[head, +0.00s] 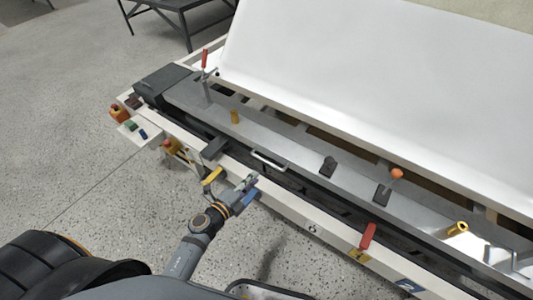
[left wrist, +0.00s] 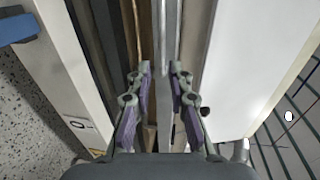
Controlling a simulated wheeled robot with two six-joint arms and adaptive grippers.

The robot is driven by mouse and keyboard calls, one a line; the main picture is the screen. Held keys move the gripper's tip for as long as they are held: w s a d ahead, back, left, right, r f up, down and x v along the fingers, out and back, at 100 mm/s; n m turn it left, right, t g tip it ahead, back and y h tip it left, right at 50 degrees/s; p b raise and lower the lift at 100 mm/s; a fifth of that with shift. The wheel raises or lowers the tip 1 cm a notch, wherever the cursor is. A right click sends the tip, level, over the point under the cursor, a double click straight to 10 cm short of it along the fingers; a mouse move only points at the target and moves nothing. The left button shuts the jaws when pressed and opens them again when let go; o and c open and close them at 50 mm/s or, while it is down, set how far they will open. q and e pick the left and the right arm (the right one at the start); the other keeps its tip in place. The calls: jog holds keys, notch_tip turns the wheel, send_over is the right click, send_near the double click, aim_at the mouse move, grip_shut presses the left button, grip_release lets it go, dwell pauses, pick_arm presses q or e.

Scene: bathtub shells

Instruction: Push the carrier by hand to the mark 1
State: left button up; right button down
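The carrier (head: 300,152) is a long grey metal carriage on the white-framed bench, with a light bar handle (head: 270,161) on its front side. My left gripper (head: 250,183) is just in front of the handle. In the left wrist view its fingers (left wrist: 160,72) are apart, and a grey metal strip (left wrist: 168,30) shows between and beyond them; I cannot tell whether they touch anything. On the front rail, a plate reads 0 (head: 312,228) and a blue plate reads 2 (head: 406,285). A yellow plate (head: 357,254) between them is partly hidden and its number is unreadable. My right gripper is out of view.
A red lever (head: 367,236) stands up by the yellow plate. A large white shell (head: 380,70) covers the back.

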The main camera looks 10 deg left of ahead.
aim_at(267, 161)
pick_arm(q)
jog(key=x, duration=0.7)
jog(key=b+x, duration=0.1)
jog(key=x, duration=0.2)
jog(key=shift+w+a, duration=0.35)
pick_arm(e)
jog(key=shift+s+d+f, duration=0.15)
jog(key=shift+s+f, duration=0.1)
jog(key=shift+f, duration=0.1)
pick_arm(q)
jog(key=shift+c, duration=0.2)
grip_shut()
